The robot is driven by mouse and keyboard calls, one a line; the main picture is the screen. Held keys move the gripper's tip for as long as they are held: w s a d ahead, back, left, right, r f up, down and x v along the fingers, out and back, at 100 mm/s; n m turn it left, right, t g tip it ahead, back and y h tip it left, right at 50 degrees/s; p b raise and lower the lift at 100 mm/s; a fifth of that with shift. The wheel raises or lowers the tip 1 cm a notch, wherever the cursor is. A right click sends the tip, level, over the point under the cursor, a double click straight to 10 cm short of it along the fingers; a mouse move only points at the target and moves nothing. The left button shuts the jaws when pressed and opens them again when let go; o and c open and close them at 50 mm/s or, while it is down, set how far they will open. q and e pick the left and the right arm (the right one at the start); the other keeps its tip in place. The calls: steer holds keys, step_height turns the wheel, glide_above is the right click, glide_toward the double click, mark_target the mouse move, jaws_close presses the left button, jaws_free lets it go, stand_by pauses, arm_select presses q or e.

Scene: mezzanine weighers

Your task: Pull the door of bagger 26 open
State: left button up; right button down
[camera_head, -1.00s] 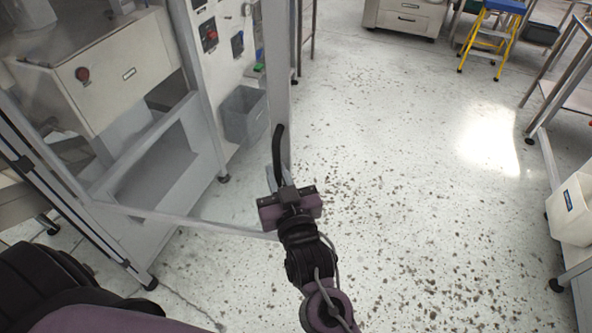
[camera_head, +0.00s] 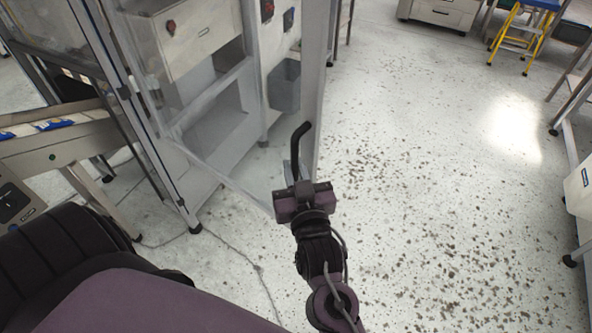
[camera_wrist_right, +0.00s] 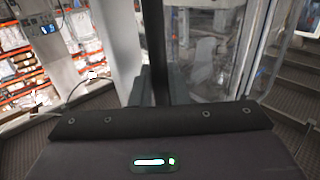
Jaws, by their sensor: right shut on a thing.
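The door of bagger 26 (camera_head: 318,90) is a clear panel in a grey frame, standing out at an angle from the machine frame at its left. Its black upright handle (camera_head: 299,140) is near the free edge. My right gripper (camera_head: 294,182) is shut on this handle, low on it. In the right wrist view the dark handle bar (camera_wrist_right: 155,45) rises between the fingers (camera_wrist_right: 158,92). The fingertips hide part of the handle. My left gripper is not in view.
A beige box with a red button (camera_head: 200,38) and a grey bin (camera_head: 284,86) show behind the panel. A conveyor (camera_head: 60,143) stands at the left. The speckled floor (camera_head: 430,190) right of the door is clear. A white bin (camera_head: 580,188) is at the right edge.

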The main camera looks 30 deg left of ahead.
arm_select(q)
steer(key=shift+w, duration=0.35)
arm_select(e)
steer(key=shift+a+r, duration=0.1)
steer(key=shift+r, duration=0.1)
steer(key=c, duration=1.8)
jaws_free()
steer(key=shift+o, duration=1.4)
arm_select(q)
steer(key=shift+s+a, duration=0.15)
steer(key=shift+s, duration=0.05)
arm_select(e)
steer(key=shift+o, duration=0.2)
steer(key=shift+a+f, duration=0.1)
steer(key=shift+a, duration=0.05)
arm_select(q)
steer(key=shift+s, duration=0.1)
